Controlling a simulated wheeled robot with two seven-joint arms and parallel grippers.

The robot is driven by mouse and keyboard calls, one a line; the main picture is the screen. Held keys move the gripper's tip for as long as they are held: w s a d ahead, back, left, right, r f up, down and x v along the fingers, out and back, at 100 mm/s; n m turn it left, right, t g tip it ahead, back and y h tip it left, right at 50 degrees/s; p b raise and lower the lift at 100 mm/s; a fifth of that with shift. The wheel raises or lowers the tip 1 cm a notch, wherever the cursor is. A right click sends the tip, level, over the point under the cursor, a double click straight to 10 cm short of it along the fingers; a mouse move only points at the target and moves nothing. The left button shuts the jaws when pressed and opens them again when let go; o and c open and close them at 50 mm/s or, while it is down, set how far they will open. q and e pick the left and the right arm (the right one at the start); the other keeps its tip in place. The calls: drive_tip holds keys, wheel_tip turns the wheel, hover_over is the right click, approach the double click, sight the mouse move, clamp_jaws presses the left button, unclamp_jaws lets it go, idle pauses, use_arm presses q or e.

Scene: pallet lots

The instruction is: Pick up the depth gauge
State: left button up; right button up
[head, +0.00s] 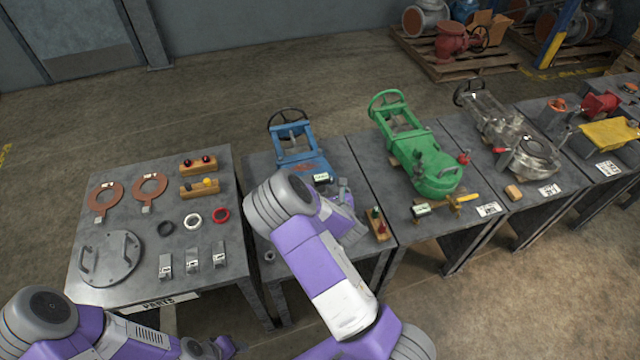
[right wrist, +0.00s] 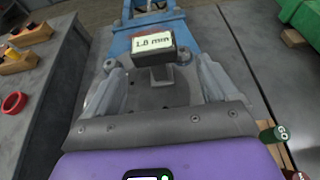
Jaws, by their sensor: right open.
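The depth gauge (right wrist: 152,45) is a dark block with a pale display reading 1.8 mm and a grey stem below. It stands at the blue valve (right wrist: 150,22) in the right wrist view. In the head view its pale display (head: 321,177) shows just beside my right gripper (head: 343,193). In the right wrist view my right gripper (right wrist: 158,78) is open, with one finger on each side of the gauge's stem. Whether the fingers touch it cannot be told. My left gripper (head: 222,346) shows only in part at the bottom edge, and its jaws are not clear.
The left table holds copper rings (head: 104,197), a round plate with handles (head: 109,258), small grey blocks and wooden holders. A wooden block with green and red plugs (head: 378,224) stands right of my right gripper. A green valve (head: 430,172) lies on the neighbouring table.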

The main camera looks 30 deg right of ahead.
sight(323, 185)
drive_tip(key=shift+b+x, duration=0.65)
drive_tip(key=shift+x, duration=2.1)
drive_tip(key=shift+a, duration=0.2)
